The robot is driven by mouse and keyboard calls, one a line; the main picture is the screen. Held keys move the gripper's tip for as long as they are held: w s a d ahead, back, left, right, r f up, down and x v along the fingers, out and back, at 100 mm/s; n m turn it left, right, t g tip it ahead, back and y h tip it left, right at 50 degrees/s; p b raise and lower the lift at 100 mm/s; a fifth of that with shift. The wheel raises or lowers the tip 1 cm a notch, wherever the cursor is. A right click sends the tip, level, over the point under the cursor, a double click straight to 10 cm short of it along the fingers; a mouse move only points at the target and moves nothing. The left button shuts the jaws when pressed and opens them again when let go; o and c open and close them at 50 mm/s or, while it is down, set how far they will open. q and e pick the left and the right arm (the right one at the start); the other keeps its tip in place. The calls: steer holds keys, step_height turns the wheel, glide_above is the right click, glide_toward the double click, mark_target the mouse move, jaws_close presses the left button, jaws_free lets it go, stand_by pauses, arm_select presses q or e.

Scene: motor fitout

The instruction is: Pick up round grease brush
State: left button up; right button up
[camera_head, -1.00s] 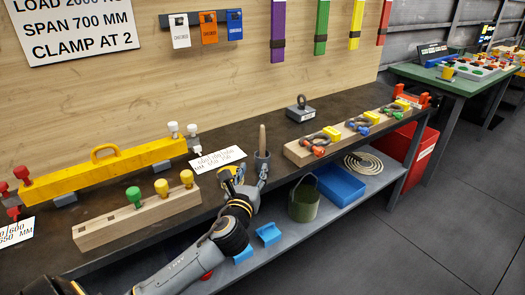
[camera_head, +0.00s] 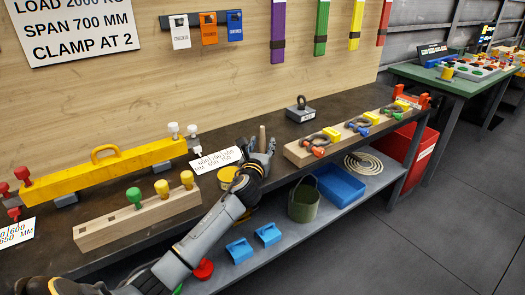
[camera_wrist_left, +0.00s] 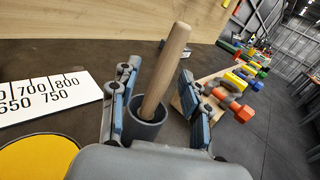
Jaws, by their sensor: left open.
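The round grease brush (camera_head: 262,136) stands handle up, leaning slightly, in a dark grey cup near the bench's front edge. Its pale wooden handle (camera_wrist_left: 166,68) and the cup (camera_wrist_left: 144,131) show clearly in the left wrist view; the brush head is hidden inside the cup. My left gripper (camera_head: 256,148) is open at the cup. In the left wrist view its two blue-padded fingers (camera_wrist_left: 159,72) stand on either side of the handle, with visible gaps between. In the head view the gripper hides most of the cup. My right gripper is not in view.
A yellow round-topped tin (camera_head: 227,177) and a white number card (camera_head: 216,160) are left of the cup. A wooden block with shackles (camera_head: 297,155) lies to the right. A grey weight with a ring (camera_head: 300,113) stands behind. A lower shelf (camera_head: 330,218) holds bins.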

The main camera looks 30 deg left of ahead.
arm_select(q)
steer(key=shift+w+a, duration=0.15)
steer(key=shift+w, duration=0.2)
steer(key=shift+c, duration=0.2)
jaws_close()
